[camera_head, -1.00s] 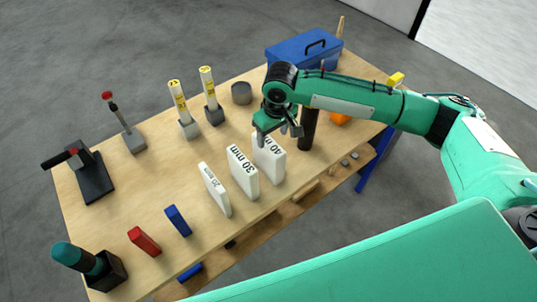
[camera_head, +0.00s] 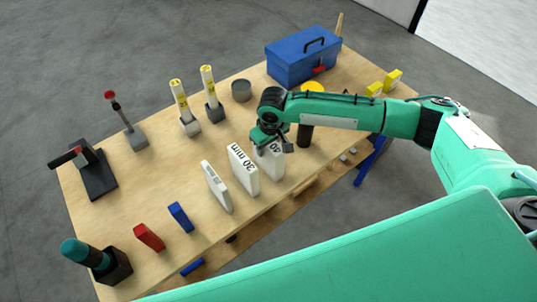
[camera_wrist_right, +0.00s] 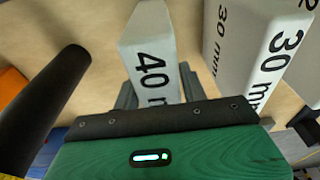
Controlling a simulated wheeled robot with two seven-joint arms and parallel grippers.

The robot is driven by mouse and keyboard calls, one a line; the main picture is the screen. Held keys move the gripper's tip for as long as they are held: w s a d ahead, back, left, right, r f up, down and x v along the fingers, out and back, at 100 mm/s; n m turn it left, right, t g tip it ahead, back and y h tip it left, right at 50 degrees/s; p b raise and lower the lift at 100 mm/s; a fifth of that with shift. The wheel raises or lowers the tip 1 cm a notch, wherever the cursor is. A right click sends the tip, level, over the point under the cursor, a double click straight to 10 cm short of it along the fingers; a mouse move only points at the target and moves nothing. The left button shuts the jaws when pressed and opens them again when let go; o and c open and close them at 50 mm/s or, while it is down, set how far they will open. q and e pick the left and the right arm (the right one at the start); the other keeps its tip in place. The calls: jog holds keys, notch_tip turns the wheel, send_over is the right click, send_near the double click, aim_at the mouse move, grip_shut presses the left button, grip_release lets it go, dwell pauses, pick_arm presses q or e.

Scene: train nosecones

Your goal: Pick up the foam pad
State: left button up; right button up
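Three white pads stand on edge on the wooden table, in a row: a thin one (camera_head: 217,187) on the left, one marked 30 mm (camera_head: 242,170) in the middle, and one marked 40 mm (camera_head: 272,163) on the right. My right gripper (camera_head: 268,142) is at the top of the 40 mm pad and hides part of it. In the right wrist view the 40 mm pad (camera_wrist_right: 152,45) lies between the two grey fingers (camera_wrist_right: 158,92), close to both. I cannot tell if they press on it. My left gripper is out of view.
The 30 mm pad (camera_wrist_right: 260,45) stands close beside in the right wrist view. A black cylinder (camera_head: 305,134) stands right of the gripper. Blue block (camera_head: 180,217), red block (camera_head: 149,237) and blue toolbox (camera_head: 303,58) are farther off. The table (camera_head: 140,185) has bare wood at centre left.

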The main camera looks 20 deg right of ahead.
grip_shut()
jog(key=shift+r, duration=0.1)
